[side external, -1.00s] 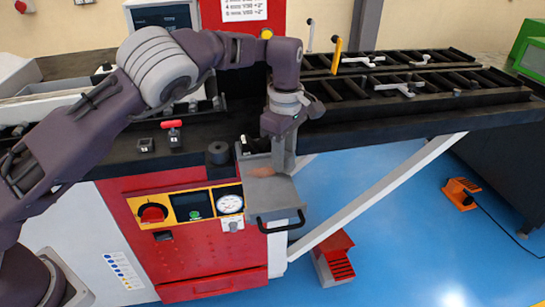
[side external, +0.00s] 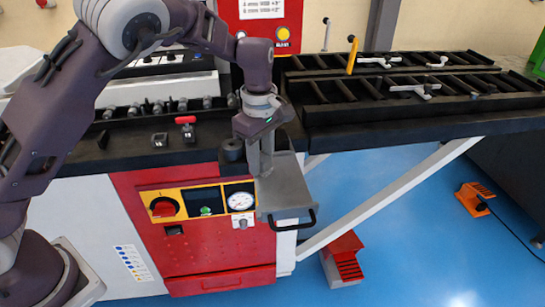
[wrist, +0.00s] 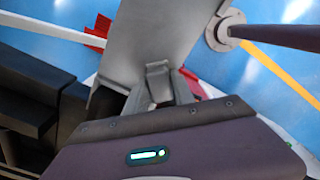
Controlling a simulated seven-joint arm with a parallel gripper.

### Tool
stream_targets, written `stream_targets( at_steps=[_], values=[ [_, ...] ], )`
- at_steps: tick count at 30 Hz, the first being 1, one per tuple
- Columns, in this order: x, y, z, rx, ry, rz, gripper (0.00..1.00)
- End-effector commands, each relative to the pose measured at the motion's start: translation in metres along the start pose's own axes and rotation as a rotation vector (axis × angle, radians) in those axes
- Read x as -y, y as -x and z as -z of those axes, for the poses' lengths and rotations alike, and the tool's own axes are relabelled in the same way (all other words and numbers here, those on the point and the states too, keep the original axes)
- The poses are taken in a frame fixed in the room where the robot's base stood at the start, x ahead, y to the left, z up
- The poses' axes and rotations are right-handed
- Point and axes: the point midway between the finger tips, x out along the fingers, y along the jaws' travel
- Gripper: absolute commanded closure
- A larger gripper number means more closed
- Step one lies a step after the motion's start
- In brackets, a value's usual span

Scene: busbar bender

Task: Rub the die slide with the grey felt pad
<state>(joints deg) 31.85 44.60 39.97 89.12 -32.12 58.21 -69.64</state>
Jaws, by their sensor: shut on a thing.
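My gripper (side external: 263,170) points down over the grey tray (side external: 290,185) at the machine's front. In the wrist view, my gripper (wrist: 158,78) is shut on a small grey block between its fingers, which looks like the grey felt pad (wrist: 157,70). The pad is mostly hidden by the fingers and too small to make out in the side view. The same tray fills the upper middle of the wrist view (wrist: 150,30); I cannot tell whether the pad touches it. I cannot make out the die slide with certainty in either view.
A red-handled part (side external: 186,129) stands farther left. The tray has a black front handle (side external: 292,220). A roller table (side external: 400,95) extends right.

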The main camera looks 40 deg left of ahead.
Motion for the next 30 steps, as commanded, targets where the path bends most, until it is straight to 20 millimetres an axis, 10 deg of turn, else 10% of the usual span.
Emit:
stream_targets(
  at_steps=[30],
  values=[
    [0.011, 0.082, 0.009, -0.001, 0.0, -0.002, 1.0]
  ],
)
